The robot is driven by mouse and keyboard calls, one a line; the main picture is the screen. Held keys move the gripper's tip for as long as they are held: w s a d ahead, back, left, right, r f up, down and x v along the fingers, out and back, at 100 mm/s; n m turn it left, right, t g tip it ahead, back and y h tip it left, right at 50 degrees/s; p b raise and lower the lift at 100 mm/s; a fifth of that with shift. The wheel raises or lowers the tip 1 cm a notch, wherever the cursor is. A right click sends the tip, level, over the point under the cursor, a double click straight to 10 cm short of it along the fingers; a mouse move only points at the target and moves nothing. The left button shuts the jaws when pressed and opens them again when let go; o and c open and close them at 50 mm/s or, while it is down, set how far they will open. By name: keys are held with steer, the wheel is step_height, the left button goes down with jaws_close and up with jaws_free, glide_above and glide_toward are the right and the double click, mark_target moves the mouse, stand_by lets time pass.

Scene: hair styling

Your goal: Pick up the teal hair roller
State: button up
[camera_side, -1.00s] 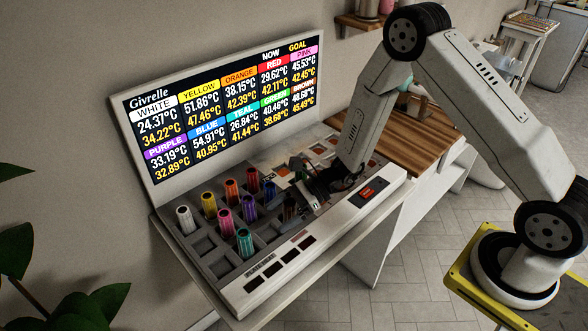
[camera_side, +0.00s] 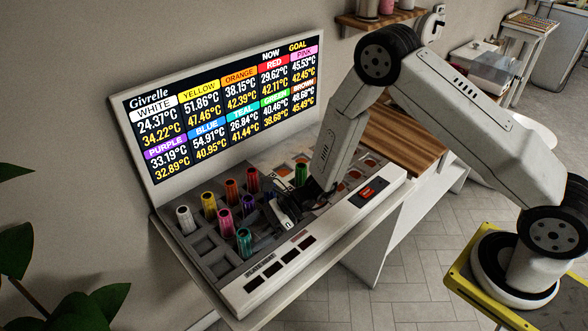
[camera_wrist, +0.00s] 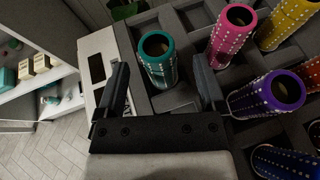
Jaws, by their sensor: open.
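The teal hair roller (camera_side: 244,242) stands upright in a slot near the front of the grey roller tray (camera_side: 206,245). In the wrist view the teal roller (camera_wrist: 158,62) lies ahead of my gripper (camera_wrist: 163,85), between the lines of its two fingers and apart from both. My gripper is open and empty. In the side view my gripper (camera_side: 275,212) is low over the tray, to the right of the teal roller. Its fingers are dark and partly blend with the tray there.
A purple roller (camera_wrist: 268,95) stands close beside the right finger in the wrist view. A pink roller (camera_wrist: 232,35) and a yellow roller (camera_wrist: 288,22) stand beyond it. A green roller (camera_side: 301,174) stands behind my wrist. The temperature screen (camera_side: 225,110) rises behind the tray.

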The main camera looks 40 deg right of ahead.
mark_target(240, 254)
steer(key=shift+x, duration=2.3)
jaws_close()
